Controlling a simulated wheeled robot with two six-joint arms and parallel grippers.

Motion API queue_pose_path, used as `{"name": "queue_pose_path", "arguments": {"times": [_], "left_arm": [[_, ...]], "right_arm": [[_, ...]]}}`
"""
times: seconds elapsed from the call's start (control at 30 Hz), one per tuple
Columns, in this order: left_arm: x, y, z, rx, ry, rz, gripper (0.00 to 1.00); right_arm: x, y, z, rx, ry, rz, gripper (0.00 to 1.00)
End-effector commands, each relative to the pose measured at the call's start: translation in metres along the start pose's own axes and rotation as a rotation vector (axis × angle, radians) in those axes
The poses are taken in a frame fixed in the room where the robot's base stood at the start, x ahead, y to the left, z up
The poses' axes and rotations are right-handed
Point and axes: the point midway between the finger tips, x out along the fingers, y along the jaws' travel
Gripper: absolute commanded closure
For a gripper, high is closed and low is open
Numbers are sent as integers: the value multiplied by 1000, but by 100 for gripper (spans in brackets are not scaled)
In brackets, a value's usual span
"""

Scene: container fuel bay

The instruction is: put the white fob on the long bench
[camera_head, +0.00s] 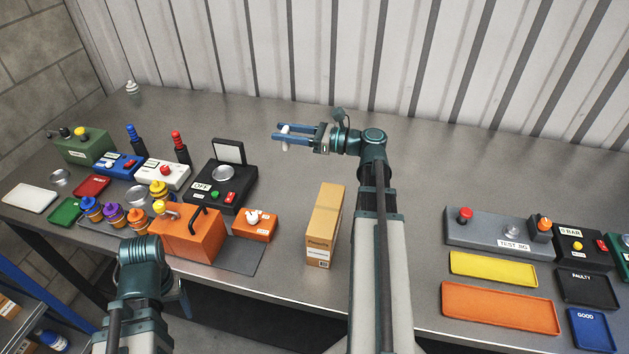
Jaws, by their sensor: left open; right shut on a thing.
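The white fob (284,141) is a small white piece between the blue fingers of my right gripper (284,133). That gripper is shut on it and points left, over the back middle of the long bench (270,118). The bench is a long grey metal top along the corrugated wall. I cannot tell how far above the top the fob is. My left arm shows at the lower left, in front of the bench edge; its fingers are not visible.
A cardboard box (324,225) stands near the front middle. Right are a grey test jig (488,232) and yellow tray (492,270). The back middle is clear.

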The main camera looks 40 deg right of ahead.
Motion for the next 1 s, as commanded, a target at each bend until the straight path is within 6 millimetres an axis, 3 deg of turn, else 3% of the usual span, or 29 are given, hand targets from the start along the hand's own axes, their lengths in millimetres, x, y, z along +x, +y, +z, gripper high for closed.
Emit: {"name": "queue_pose_path", "arguments": {"times": [0.7,1.0], "left_arm": [[124,12,-7,1,0,0,29],[128,12,-8,1,0,0,29]], "right_arm": [[0,0,-124,0,0,-1,100],[0,0,-129,0,0,-1,100]]}}
